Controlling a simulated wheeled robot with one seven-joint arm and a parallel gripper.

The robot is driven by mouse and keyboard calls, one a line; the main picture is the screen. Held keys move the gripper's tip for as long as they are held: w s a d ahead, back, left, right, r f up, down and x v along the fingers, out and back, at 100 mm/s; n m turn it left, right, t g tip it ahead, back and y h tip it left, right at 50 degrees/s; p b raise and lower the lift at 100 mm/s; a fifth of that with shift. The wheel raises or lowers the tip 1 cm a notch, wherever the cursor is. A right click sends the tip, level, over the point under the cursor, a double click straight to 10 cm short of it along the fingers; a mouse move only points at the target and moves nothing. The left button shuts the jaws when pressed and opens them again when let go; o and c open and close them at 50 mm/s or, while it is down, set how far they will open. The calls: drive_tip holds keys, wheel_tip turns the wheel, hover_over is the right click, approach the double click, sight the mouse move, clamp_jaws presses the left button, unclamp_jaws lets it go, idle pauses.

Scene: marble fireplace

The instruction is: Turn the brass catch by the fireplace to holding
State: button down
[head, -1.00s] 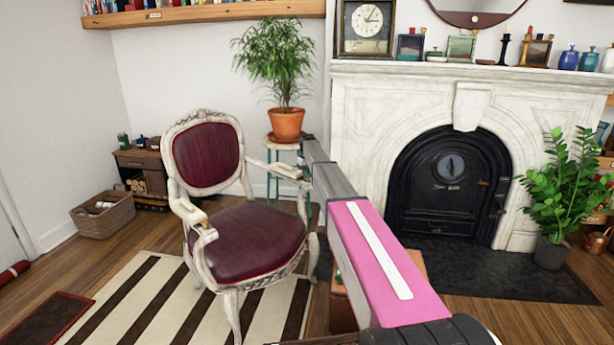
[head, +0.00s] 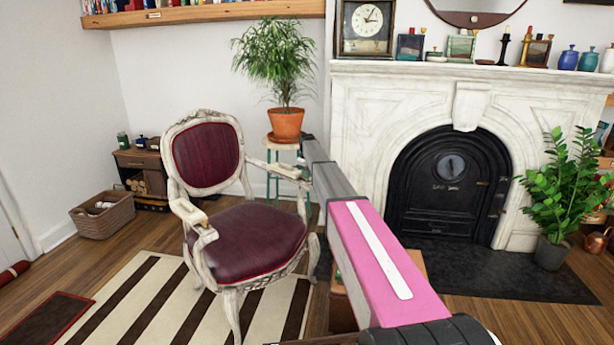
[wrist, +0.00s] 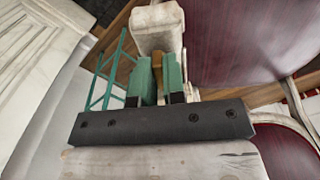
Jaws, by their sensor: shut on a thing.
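A narrow brass-coloured piece (wrist: 157,62), which looks like the catch, shows between the two green fingers of my gripper (wrist: 159,78) in the wrist view. My gripper is shut on it. The fingers and the dark bar behind them hide most of the catch, so I cannot tell which way it is turned. In the head view my arm hides the catch and gripper. The white marble fireplace (head: 365,130) stands right of my arm, with a black arched door in it.
A white chair with dark red upholstery (head: 250,240) stands close on the left of my arm. Behind it a potted plant (head: 286,124) stands on a green-legged stool (head: 283,145). Another plant (head: 560,200) stands right of the fireplace. The striped rug (head: 165,310) lies at the front left.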

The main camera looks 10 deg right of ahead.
drive_tip(key=c, duration=1.2)
unclamp_jaws()
wheel_tip(320, 180, up, 11)
drive_tip(key=s+f+m, duration=0.1)
drive_tip(key=s+f, duration=0.5)
drive_tip(key=s, duration=0.4)
drive_tip(key=s+f+m, duration=0.2)
drive_tip(key=s+f, duration=0.3)
drive_tip(key=s, duration=0.4)
drive_tip(key=s+f+m, duration=0.1)
drive_tip(key=s+f, duration=0.5)
drive_tip(key=s, duration=0.4)
drive_tip(key=s+f+m, duration=0.2)
drive_tip(key=s+f, duration=0.1)
drive_tip(key=s, duration=1.1)
drive_tip(key=s+f+m, duration=0.2)
drive_tip(key=s+f, duration=0.1)
drive_tip(key=s, duration=1.1)
drive_tip(key=shift+s+f, duration=0.2)
drive_tip(key=shift+f, duration=0.2)
